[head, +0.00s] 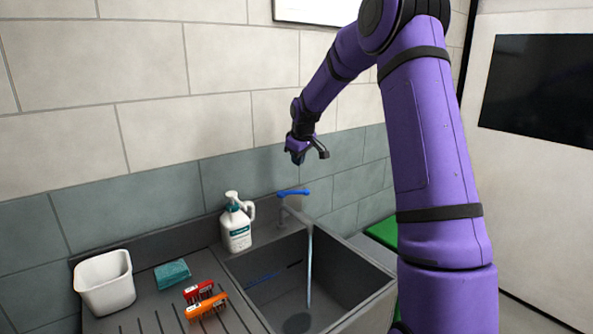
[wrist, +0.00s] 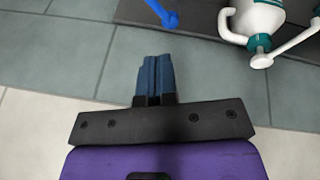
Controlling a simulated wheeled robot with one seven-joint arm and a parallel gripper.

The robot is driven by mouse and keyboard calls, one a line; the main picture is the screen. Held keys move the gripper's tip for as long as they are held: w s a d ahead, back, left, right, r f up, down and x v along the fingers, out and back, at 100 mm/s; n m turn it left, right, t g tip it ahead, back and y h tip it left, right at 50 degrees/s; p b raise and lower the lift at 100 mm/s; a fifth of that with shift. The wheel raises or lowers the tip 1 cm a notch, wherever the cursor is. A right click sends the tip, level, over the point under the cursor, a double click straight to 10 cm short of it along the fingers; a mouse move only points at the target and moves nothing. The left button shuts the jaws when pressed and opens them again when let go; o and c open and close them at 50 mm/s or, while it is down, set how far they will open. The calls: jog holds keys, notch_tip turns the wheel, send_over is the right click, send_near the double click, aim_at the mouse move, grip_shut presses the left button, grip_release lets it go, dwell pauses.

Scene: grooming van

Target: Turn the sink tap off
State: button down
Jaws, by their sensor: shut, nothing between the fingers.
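The sink tap (head: 291,207) stands at the back edge of the dark grey sink (head: 345,267), with a blue lever handle (head: 293,192) on top. A stream of water (head: 309,265) runs from its spout down into the basin. The blue lever also shows at the top of the wrist view (wrist: 163,14). My gripper (head: 298,158) is above the tap, in front of the tiled wall, apart from the lever. In the wrist view my gripper's fingers (wrist: 153,65) are together and empty, with the lever beyond their tips.
A white pump bottle (head: 236,225) stands just left of the tap, and it shows at the upper right in the wrist view. A white bin (head: 104,283), a teal sponge or cloth (head: 172,274) and red (head: 198,291) and orange (head: 206,306) brushes sit on the ribbed drainboard. The space above the basin is clear.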

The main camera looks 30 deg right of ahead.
aim_at(300, 191)
jog(key=a+f+m+g+h, duration=0.1)
jog(key=a+m+h, duration=0.4)
jog(key=m, duration=1.2)
jog(key=x, duration=1.3)
jog(key=shift+s+d+f, duration=0.1)
jog(key=shift+d+f, duration=0.2)
jog(key=shift+f, duration=0.05)
